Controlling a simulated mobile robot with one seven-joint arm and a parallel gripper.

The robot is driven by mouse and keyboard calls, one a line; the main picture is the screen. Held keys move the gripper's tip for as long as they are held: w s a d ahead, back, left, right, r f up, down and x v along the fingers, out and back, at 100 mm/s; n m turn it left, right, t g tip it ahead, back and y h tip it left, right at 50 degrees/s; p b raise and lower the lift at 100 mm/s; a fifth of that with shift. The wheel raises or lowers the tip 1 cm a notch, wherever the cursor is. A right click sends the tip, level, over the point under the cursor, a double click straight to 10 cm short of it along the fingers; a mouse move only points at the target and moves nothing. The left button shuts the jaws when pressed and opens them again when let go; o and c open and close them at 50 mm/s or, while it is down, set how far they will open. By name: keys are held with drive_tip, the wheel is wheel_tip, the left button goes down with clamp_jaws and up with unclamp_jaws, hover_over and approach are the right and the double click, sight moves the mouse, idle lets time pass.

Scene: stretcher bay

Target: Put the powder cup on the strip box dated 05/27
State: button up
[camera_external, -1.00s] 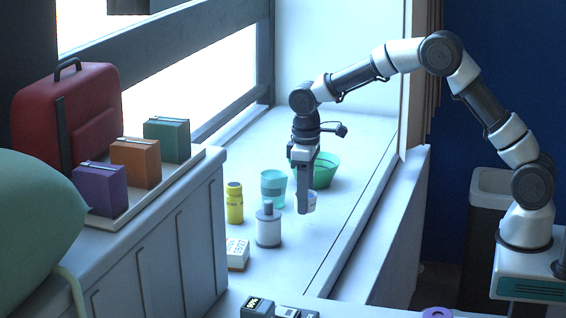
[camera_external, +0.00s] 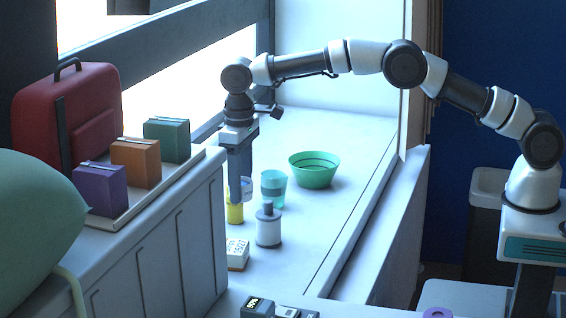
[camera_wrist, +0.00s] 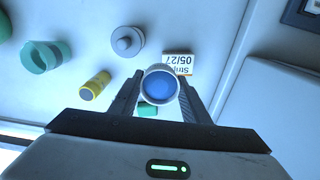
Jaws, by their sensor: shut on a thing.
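My gripper (camera_external: 240,188) points down over the counter by the window, shut on the powder cup (camera_external: 246,190), a small pale cup. In the wrist view the cup (camera_wrist: 161,86) shows its round rim and blue inside, between my fingertips (camera_wrist: 160,95). The strip box (camera_external: 237,253) is small and white with an orange edge and lies on the counter, below and in front of the gripper. In the wrist view the strip box (camera_wrist: 180,63) reads "Strip 05/27" upside down, partly behind the cup. The cup is held above the counter, apart from the box.
A yellow bottle (camera_external: 235,214) stands close by the gripper, partly hidden. A small green thing (camera_wrist: 148,110) shows between my fingers, unclear.

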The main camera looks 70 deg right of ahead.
hover_over(239, 241)
wheel_tip(239, 241, down, 4)
drive_tip(key=shift+f, duration=0.1)
drive_tip(key=shift+d+f, duration=0.1)
drive_tip(key=shift+f, duration=2.7)
drive_tip(key=shift+f, duration=0.2)
drive_tip(key=o, duration=1)
